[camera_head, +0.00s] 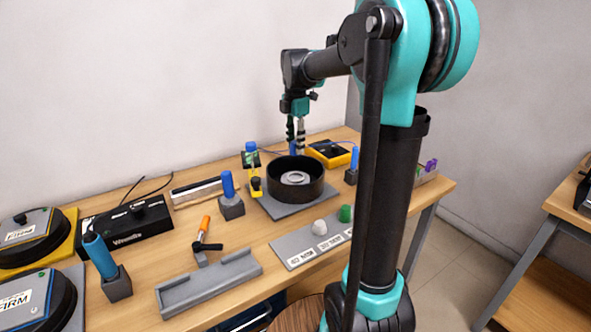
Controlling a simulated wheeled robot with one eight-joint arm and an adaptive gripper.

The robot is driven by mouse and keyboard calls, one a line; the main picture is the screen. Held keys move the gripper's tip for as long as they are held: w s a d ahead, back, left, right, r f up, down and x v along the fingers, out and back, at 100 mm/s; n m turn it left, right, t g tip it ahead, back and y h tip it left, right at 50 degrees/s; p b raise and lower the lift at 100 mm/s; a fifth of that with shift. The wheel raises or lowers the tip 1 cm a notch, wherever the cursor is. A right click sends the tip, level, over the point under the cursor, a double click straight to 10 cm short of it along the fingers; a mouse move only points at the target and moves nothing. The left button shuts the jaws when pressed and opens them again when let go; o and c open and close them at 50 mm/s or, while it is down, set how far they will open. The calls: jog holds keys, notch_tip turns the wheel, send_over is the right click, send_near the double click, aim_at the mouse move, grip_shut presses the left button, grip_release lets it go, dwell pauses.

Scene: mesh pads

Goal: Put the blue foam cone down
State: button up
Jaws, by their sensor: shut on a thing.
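My gripper (296,138) is over the far side of the table, with its fingers pointing down just behind the black round tub (314,185). The fingers are shut on a small blue piece (293,148), which I take for the blue foam cone. Its lower part is hidden behind the tub's rim, so I cannot tell whether it touches anything below. A grey tray with white labels (290,250) lies at the front of the table. It holds a white rounded piece (320,227) and a green piece (345,213).
A blue-topped item (251,147) stands close left of my gripper. A yellow-black device (327,151) is at its right. My arm hides part of the table's right side.

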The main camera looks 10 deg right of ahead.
aim_at(296, 179)
notch_tip(296, 179, down, 10)
jog(key=shift+r, duration=0.15)
dwell(0.3)
jog(key=o, duration=0.9)
notch_tip(296, 179, up, 12)
jog(key=shift+r, duration=0.1)
dwell(0.4)
